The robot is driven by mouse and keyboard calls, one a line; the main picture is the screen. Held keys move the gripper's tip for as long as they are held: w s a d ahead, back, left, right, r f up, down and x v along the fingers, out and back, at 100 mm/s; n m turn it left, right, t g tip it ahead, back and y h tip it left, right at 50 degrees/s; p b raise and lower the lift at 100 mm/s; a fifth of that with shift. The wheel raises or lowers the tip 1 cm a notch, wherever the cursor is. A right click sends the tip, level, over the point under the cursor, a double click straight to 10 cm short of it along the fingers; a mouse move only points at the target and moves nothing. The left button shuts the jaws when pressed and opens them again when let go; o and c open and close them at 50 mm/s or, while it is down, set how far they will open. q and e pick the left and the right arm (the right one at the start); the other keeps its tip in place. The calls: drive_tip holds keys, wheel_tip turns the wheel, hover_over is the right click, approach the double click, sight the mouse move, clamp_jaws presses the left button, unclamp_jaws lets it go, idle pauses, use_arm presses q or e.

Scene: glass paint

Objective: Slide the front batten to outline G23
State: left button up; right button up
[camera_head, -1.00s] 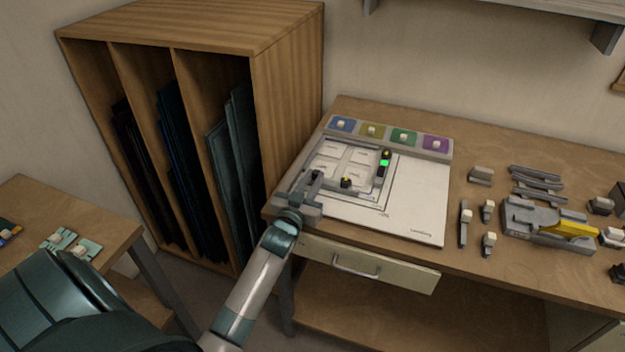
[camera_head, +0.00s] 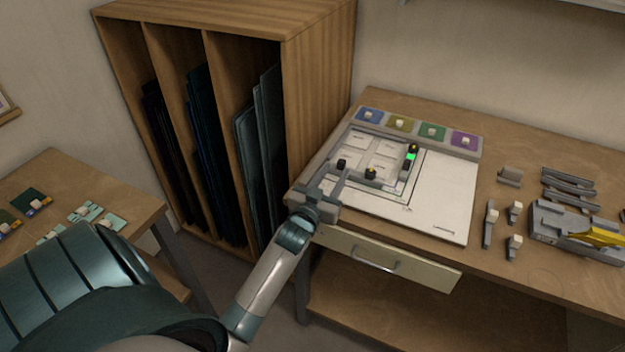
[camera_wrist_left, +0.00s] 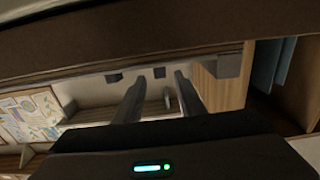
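The front batten (camera_head: 357,177) lies along the front of the white board (camera_head: 440,222) on the table. The outline marks are too small to read. My right gripper is out of view.
A right-hand batten (camera_head: 408,163) shows a green light. A tray of coloured tiles (camera_head: 416,133) lies behind the board. Loose grey clips (camera_head: 514,212) and a grey holder with a yellow tool (camera_head: 575,232) are to the right. A wooden rack (camera_head: 318,110) stands close on the left.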

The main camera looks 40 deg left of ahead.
use_arm(q)
drive_tip(key=b+v, duration=0.3)
drive_tip(key=v, duration=1.1)
drive_tip(key=shift+s, duration=0.2)
drive_tip(key=shift+d, duration=0.2)
